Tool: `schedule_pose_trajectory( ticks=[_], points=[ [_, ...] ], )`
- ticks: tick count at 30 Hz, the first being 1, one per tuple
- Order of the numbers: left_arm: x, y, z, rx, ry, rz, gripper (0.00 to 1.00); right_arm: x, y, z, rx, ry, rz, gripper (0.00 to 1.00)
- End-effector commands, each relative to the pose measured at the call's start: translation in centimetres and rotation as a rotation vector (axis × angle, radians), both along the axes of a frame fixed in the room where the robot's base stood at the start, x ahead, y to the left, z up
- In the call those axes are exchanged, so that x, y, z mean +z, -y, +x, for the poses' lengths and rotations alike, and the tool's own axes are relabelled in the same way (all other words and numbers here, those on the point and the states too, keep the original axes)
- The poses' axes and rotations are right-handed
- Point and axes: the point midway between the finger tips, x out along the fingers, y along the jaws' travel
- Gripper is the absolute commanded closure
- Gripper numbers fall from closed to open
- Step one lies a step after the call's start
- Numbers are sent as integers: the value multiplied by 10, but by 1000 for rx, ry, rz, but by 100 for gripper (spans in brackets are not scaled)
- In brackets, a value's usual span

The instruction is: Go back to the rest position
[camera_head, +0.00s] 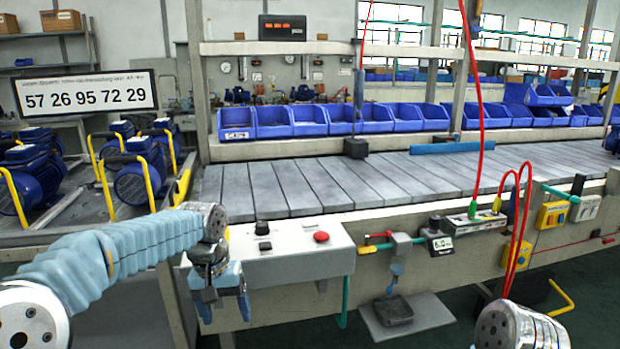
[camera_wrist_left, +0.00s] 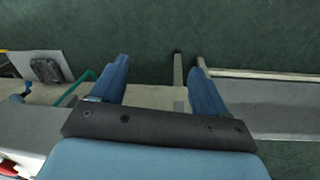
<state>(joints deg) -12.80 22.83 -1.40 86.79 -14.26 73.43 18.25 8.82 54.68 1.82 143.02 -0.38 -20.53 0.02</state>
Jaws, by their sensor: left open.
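My left gripper (camera_head: 222,300) hangs at the front left of the pump line, beside the left end of the control box (camera_head: 296,254). Its two blue fingers point down and stand apart with nothing between them. In the left wrist view the open left gripper (camera_wrist_left: 157,82) is above the dark green floor and the bench edge. My left arm, in a light blue sleeve, comes in from the left. At the bottom right, a grey rounded link of my right arm shows; the right gripper is out of the frame.
The slatted conveyor (camera_head: 330,182) runs behind the control box, with blue bins (camera_head: 273,121) above it. Blue pumps (camera_head: 140,175) with yellow handles stand at left. Red hoses (camera_head: 483,100) hang at right. A grey plate (camera_head: 430,313) sits low in front. Green floor shows between the arms.

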Motion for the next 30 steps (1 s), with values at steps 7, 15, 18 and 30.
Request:
schedule_pose_trajectory(
  ticks=[7, 15, 18, 30],
  points=[
    [-214, 40, -32, -46, -26, -153, 26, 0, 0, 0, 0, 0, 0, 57],
    [-361, 63, -164, 46, -6, -272, 26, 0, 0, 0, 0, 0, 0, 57],
    [-376, 65, -200, 76, 6, -278, 26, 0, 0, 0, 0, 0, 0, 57],
    [-382, 64, -221, 97, 24, -276, 26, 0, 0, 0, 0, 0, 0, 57]
  ],
)
